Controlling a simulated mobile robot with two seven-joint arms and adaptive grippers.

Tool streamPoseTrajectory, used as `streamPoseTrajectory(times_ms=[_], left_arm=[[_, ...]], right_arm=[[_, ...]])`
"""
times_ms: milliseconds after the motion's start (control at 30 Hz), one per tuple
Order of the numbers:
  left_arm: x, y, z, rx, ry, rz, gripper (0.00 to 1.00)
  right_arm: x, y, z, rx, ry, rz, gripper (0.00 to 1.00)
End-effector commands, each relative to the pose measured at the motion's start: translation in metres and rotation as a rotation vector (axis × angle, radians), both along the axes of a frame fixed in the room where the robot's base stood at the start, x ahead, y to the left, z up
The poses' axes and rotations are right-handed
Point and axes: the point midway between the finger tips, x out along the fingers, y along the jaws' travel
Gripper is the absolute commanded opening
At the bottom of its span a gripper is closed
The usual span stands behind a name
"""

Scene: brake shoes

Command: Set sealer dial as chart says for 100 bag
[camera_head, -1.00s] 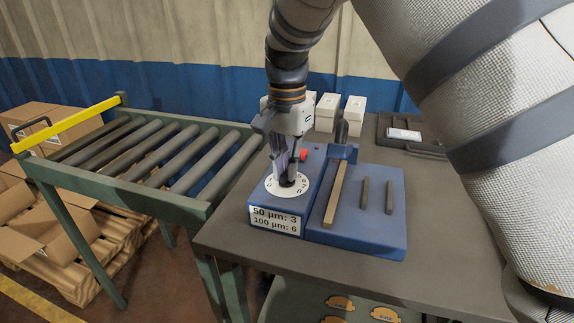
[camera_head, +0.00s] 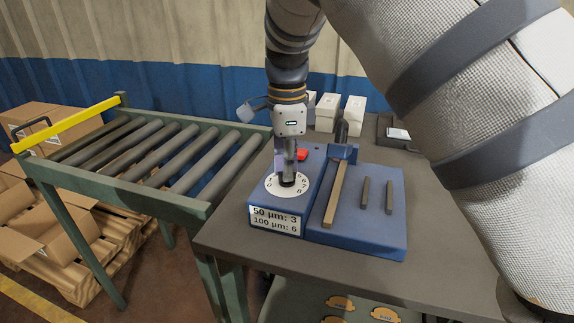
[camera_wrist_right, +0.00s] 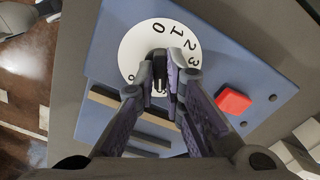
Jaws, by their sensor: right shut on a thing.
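The blue sealer (camera_head: 372,235) stands on the grey table. Its front label (camera_head: 274,221) reads "50 µm: 3" and "100 µm: 6". The white numbered dial (camera_head: 272,190) lies flat on its left part and also shows in the right wrist view (camera_wrist_right: 136,45). My right gripper (camera_head: 288,176) comes down from above, with its fingers shut on the black dial knob (camera_wrist_right: 159,77). The digits 0, 1, 2 and 3 show beside the fingers in the wrist view. The fingers hide part of the scale, and I cannot tell where the knob points. My left gripper is not in view.
A red button (camera_head: 302,155) sits just behind the dial. The sealer's bar and arm (camera_head: 337,195) are to its right. White boxes (camera_head: 354,114) stand behind. A roller conveyor (camera_head: 150,160) is on the left. My right arm covers the upper right.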

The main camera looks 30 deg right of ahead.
Motion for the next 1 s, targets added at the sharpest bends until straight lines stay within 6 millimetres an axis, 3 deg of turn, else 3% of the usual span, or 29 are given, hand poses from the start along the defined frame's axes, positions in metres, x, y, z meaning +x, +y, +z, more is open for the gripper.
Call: streamPoseTrajectory(times_ms=[767, 800, 867, 1000], left_arm=[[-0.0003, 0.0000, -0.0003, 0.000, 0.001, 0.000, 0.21], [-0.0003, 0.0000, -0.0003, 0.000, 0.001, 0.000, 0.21], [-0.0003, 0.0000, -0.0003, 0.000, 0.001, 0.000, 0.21], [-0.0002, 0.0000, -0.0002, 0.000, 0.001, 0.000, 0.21]], right_arm=[[-0.0006, 0.0006, -0.0016, 0.002, 0.005, -0.088, 0.00], [-0.0006, 0.0006, -0.0016, 0.002, 0.005, -0.088, 0.19], [-0.0005, 0.0005, -0.0016, 0.002, 0.004, -0.088, 0.30], [-0.0004, 0.0004, -0.0010, 0.001, 0.003, -0.087, 0.30]])
